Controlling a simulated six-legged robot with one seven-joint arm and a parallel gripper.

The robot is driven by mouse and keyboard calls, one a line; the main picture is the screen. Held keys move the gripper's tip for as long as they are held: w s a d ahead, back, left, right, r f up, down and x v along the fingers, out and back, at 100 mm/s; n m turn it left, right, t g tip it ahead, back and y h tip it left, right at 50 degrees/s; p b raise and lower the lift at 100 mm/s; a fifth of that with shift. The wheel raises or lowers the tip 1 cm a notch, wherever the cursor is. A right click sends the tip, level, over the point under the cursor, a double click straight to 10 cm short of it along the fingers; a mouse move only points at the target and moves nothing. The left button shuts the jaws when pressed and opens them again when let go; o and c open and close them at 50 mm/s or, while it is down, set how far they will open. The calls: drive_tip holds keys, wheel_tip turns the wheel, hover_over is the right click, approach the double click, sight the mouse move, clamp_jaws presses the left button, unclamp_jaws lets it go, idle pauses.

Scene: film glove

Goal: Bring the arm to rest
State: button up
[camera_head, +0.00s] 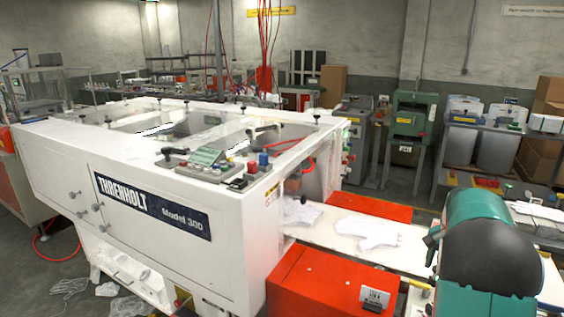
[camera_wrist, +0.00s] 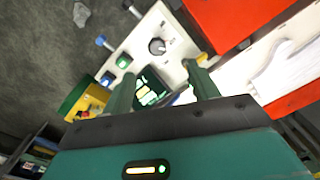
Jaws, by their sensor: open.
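In the wrist view, my gripper (camera_wrist: 160,70) is open, with its two green fingers apart and nothing held between them. A light control panel with a dark knob (camera_wrist: 157,46), coloured buttons and a small display lies beyond the fingers. I cannot tell how far off the panel is. In the head view, part of my green and black arm (camera_head: 490,240) stands at the lower right; the fingers cannot be made out there.
A white Threnholt machine (camera_head: 230,255) fills the left and middle. White gloves lie on its pale outfeed belt (camera_head: 335,240), between red housings (camera_head: 330,285). One glove (camera_wrist: 285,62) also shows in the wrist view. Benches and cabinets stand behind. Loose gloves lie on the floor at lower left.

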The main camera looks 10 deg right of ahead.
drive_tip(key=s+a+r+n+t, duration=0.1)
drive_tip(key=s+a+r+n, duration=0.25)
drive_tip(key=a+r, duration=0.45)
drive_tip(key=s+a+r+n+t, duration=0.25)
drive_tip(key=s+a+r, duration=0.25)
drive_tip(key=a, duration=0.8)
drive_tip(key=s+a+f+n+t, duration=0.2)
drive_tip(key=s+a+n, duration=0.5)
drive_tip(key=s+a, duration=0.6)
drive_tip(key=s, duration=0.2)
drive_tip(key=shift+s+a, duration=0.15)
drive_tip(key=shift+s, duration=0.25)
